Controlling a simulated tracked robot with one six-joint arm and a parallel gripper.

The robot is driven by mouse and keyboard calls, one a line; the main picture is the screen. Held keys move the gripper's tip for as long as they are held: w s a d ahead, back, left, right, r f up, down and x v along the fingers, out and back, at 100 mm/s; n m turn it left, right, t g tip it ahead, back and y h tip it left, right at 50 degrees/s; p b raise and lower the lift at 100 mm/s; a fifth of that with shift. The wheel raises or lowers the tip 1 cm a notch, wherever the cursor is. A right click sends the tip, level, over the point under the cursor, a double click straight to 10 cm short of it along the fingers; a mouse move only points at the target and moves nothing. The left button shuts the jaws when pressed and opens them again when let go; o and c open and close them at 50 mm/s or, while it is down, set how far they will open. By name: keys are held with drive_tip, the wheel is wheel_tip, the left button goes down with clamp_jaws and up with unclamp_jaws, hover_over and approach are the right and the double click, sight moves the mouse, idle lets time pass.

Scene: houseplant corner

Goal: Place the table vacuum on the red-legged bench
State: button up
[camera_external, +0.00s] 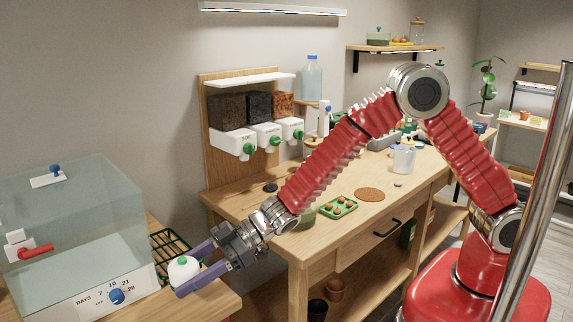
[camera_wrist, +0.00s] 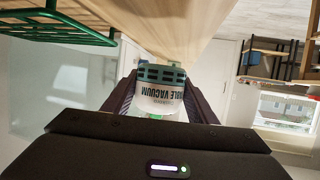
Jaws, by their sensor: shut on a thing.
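The table vacuum (camera_external: 183,271) is a small white dome with a green knob on top, at the lower left of the external view. My gripper (camera_external: 194,268), with purple fingers, is shut around it. In the wrist view the table vacuum (camera_wrist: 160,100) sits between the fingers, upside down in the picture, with its name and a dark green slotted band showing. It is over a wooden top (camera_external: 218,302) at the lower left; I cannot tell whether it touches that top. No red legs show, so I cannot tell whether this top is the bench.
A clear tank (camera_external: 70,225) with a dial stands left of my gripper. A green wire rack (camera_external: 172,252) is just behind; it also shows in the wrist view (camera_wrist: 60,30). The wooden workbench (camera_external: 245,205) carries dispensers (camera_external: 262,138) and a green tray (camera_external: 338,208).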

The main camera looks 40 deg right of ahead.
sight(190, 303)
drive_tip(key=shift+f, duration=0.75)
drive_tip(key=shift+f, duration=1.85)
drive_tip(key=o, duration=1.2)
drive_tip(key=shift+f, duration=0.1)
drive_tip(key=v, duration=1.2)
